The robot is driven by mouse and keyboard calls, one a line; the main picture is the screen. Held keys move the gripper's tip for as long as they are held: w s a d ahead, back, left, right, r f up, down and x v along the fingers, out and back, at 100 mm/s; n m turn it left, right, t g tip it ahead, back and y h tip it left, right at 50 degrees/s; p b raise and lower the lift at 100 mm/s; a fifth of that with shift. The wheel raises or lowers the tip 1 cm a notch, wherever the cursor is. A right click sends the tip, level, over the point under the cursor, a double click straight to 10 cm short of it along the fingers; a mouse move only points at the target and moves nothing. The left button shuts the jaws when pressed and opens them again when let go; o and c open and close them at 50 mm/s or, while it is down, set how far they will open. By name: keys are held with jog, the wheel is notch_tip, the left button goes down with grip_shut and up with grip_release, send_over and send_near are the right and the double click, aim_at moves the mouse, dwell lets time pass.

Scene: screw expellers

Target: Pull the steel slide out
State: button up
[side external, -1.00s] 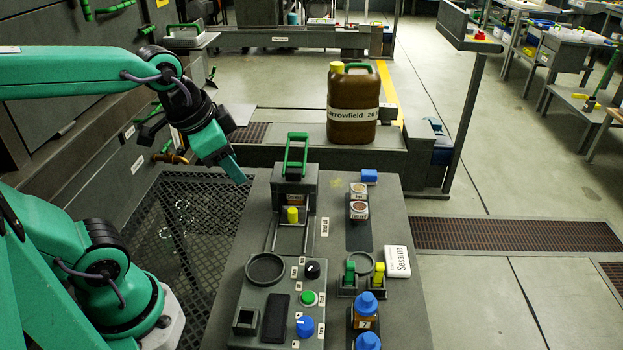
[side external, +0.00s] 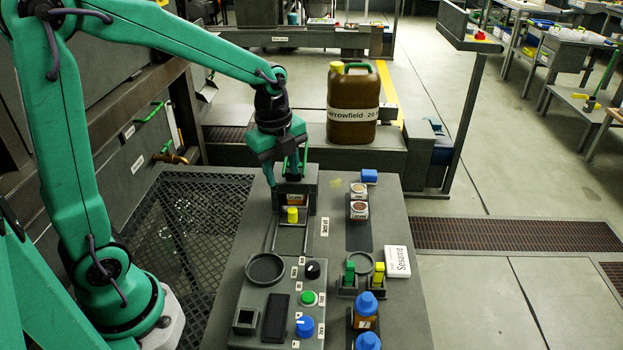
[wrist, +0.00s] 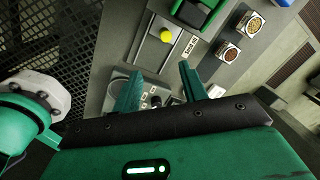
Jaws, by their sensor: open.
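What looks like the steel slide (side external: 291,225) is a pale metal piece between two rails in front of a dark grey box (side external: 309,190). A yellow knob (side external: 292,214) stands at the box's front; it also shows in the wrist view (wrist: 167,36). A green handle (side external: 304,155) tops the box, partly hidden by my gripper. My gripper (side external: 286,178) points down over the box. In the wrist view my gripper (wrist: 160,82) has its two green fingers spread, with nothing between them. I cannot tell whether a finger touches the box.
A panel with a round dish (side external: 265,269), a green button (side external: 308,298) and a blue knob (side external: 305,326) lies nearer. Two labelled cups (side external: 358,210), a Sesame card (side external: 397,262) and blue-capped bottles (side external: 366,310) are right. A brown jug (side external: 352,112) stands behind.

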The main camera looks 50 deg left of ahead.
aim_at(292, 211)
jog(key=w+f+m, duration=0.2)
jog(key=f+m, duration=0.1)
jog(key=w+a+f+m+g, duration=0.1)
jog(key=f+m, duration=0.1)
jog(key=shift+f, duration=0.1)
jog(key=shift+f, duration=3.8)
jog(key=shift+c, duration=0.4)
jog(key=shift+s+d, duration=0.1)
grip_shut()
